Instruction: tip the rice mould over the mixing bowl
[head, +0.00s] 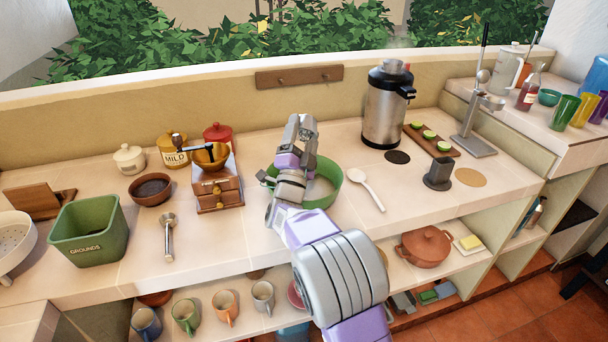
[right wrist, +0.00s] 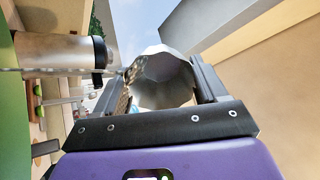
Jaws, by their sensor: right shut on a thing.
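The mixing bowl is most likely the green bowl (head: 328,191) on the counter, partly hidden behind my right arm. Pale contents show inside it. My right gripper (head: 301,128) is raised above the bowl's back left side in the head view. It is shut on a silvery faceted cup, the rice mould (right wrist: 160,82), which sits between the fingers in the right wrist view. The wrist camera is rolled sideways. I cannot tell whether the mould's mouth or its base faces that camera. In the head view the mould is hard to separate from the gripper. My left gripper is not in view.
A steel urn (head: 386,107) stands behind and right of the bowl, and a white spoon (head: 366,187) lies beside it. A wooden grinder (head: 217,181) stands to the left. A board with green slices (head: 431,139) and a dark block (head: 438,174) are at the right.

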